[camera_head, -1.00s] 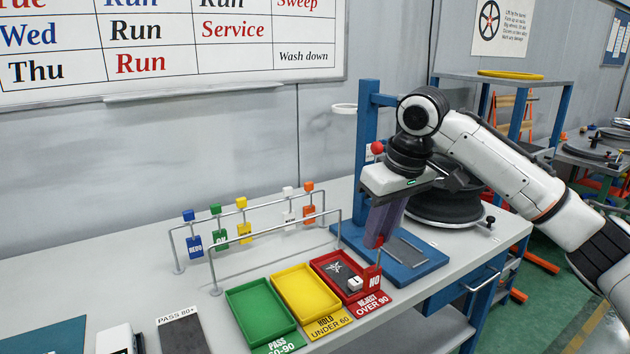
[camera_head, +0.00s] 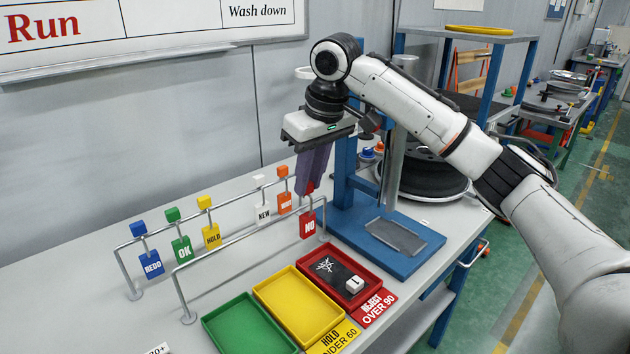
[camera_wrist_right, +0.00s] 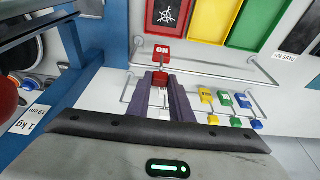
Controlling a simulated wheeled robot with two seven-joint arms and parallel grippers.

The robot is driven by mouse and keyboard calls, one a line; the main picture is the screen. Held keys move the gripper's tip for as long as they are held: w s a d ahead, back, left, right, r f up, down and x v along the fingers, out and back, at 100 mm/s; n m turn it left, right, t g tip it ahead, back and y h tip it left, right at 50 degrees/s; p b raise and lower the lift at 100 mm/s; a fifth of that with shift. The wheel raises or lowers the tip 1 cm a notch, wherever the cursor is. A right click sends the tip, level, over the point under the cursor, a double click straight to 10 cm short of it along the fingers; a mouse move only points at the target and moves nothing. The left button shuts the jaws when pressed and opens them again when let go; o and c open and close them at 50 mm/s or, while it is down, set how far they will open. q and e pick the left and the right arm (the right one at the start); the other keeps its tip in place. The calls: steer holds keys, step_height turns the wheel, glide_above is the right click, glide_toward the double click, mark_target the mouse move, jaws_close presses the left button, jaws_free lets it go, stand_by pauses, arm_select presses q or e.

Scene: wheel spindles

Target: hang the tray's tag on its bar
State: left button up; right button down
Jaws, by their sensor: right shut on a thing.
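The red NO tag (camera_head: 308,226) hangs below my right gripper (camera_head: 309,190), which is shut on its red top block. In the wrist view the block (camera_wrist_right: 160,79) sits between the fingertips, with the NO plate (camera_wrist_right: 162,50) beyond it toward the red tray. The empty front bar (camera_head: 245,232) runs by the tag, near the bar's right end. I cannot tell whether the tag's hook is over the bar or just beside it. The red tray (camera_head: 373,277) stands in front, holding a dark patterned piece and a white block. My left gripper is not in view.
The back bar (camera_head: 188,218) carries blue, green, yellow, white and orange tags. Yellow (camera_head: 335,325) and green (camera_head: 215,318) trays stand left of the red one. A blue stand (camera_head: 425,228) with an upright rises right of the tag.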

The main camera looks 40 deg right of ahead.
steer(key=shift+w+a, duration=0.1)
steer(key=shift+w, duration=0.65)
steer(key=shift+f, duration=1.3)
steer(key=c, duration=1.5)
jaws_free()
steer(key=shift+r, duration=0.1)
steer(key=v, duration=1)
steer(key=shift+s, duration=0.1)
